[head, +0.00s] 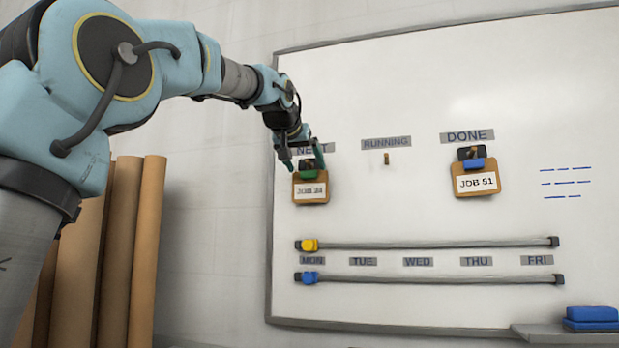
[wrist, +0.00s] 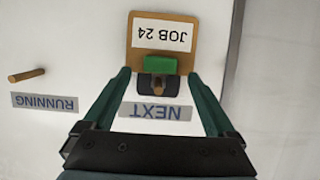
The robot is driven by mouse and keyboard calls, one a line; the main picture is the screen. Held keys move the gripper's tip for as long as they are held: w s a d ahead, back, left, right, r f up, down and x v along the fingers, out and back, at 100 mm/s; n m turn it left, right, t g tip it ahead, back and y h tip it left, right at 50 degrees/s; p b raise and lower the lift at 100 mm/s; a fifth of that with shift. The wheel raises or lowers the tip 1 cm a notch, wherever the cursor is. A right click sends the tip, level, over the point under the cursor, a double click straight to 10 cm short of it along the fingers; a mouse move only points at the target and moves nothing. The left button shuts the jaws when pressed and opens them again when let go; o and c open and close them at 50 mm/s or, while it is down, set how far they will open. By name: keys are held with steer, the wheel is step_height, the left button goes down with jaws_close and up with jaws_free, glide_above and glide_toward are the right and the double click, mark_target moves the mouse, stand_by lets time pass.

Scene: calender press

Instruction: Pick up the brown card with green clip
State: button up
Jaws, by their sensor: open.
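The brown card with the green clip (head: 311,190) hangs on the whiteboard under the NEXT label, and its white label reads JOB 24. In the wrist view the card (wrist: 188,60) appears upside down, with its green clip (wrist: 160,63) nearest my gripper and a dark hook plate with a peg behind the clip. My gripper (head: 305,160) is at the top of this card in the head view. In the wrist view my gripper (wrist: 163,75) is open, with one green finger on each side of the clip. I cannot tell whether the fingers touch anything.
A bare peg (head: 386,158) sticks out under RUNNING. A second brown card (head: 477,180) with a blue clip, JOB 51, hangs under DONE. Two rails with a yellow slider (head: 309,245) and a blue slider (head: 309,278) run below. Brown rolls (head: 120,250) stand at left.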

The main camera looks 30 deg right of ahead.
steer(key=shift+w+d+f, duration=0.15)
steer(key=shift+w+d, duration=0.15)
steer(key=shift+w, duration=0.05)
steer(key=c, duration=1.4)
